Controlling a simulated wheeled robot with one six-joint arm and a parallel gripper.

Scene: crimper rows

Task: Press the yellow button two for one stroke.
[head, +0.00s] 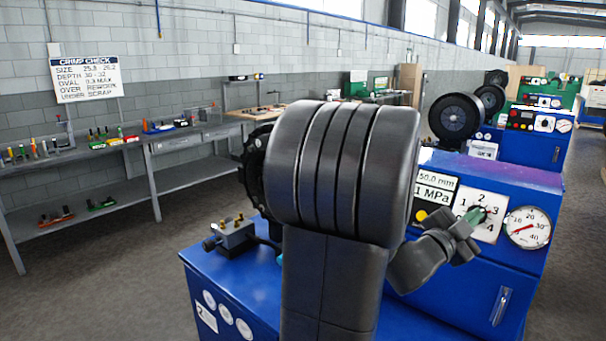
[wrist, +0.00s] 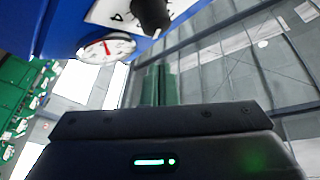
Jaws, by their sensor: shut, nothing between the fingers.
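A yellow button (head: 421,215) shows on the black panel of the near blue crimper (head: 505,262), beside my arm and left of the selector dial. The dial plate (head: 491,229) carries the numbers 1 to 4. My gripper (head: 470,217) is shut and empty, its greenish fingertips overlapping the dial plate in the head view; I cannot tell whether they touch it. In the wrist view the fingers (wrist: 158,85) point up the picture, below a dark knob (wrist: 151,14). The yellow button does not show there. My arm hides much of the crimper's middle.
A round gauge (head: 528,228) sits right of the dial; it also shows in the wrist view (wrist: 106,47). Readouts for 50.0 mm (head: 436,187) and 1 MPa stand above the yellow button. Another crimper (head: 535,143) stands behind. A workbench (head: 185,136) lines the left wall; floor between is clear.

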